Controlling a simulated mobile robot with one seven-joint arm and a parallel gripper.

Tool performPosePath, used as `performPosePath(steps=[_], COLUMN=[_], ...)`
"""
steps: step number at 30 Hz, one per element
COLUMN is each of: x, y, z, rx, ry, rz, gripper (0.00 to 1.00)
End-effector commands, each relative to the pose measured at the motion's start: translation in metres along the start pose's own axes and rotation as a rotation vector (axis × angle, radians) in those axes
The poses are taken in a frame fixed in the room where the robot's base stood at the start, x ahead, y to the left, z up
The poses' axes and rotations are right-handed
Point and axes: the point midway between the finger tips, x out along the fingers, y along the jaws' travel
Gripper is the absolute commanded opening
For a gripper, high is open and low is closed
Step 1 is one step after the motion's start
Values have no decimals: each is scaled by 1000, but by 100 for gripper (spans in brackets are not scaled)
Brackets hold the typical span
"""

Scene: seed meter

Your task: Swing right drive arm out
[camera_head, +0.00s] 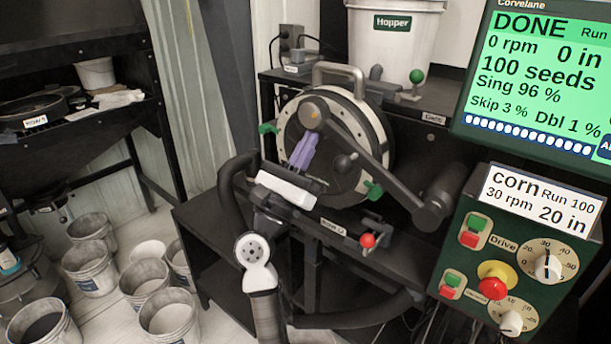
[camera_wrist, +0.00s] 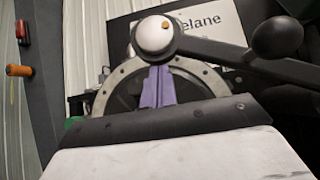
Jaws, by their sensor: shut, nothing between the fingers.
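The drive arm (camera_head: 375,170) is a dark bar lying across the front of the round seed meter (camera_head: 359,122). It runs from a hub (camera_head: 313,113) at the meter's upper left down to a dark cylinder at lower right. A black ball knob (camera_head: 345,163) stands out from it. In the wrist view the arm (camera_wrist: 245,62) extends right from the pale-capped hub, with the knob (camera_wrist: 283,33) at upper right. My gripper (camera_head: 308,136) has purple fingers, shut and empty, pointing up just below the hub. In the wrist view its fingertips (camera_wrist: 160,68) overlap the hub's lower edge; I cannot tell whether they touch.
Green knobs (camera_head: 373,190) sit at the meter's rim. A red ball knob (camera_head: 367,240) is on the stand's front. A white hopper (camera_head: 393,40) stands behind. The control box (camera_head: 520,262) and screen (camera_head: 540,80) are at right. Several buckets (camera_head: 90,268) stand on the floor at left.

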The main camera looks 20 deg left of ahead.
Motion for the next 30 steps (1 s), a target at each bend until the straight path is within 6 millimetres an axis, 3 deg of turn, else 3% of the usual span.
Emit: performPosePath(steps=[8, 15, 30], x=[41, 72, 113], y=[-22, -54, -132], z=[44, 74, 114], rx=[195, 354, 643], ry=[-4, -3, -1], rz=[-189, -351, -641], gripper=[0, 0, 0])
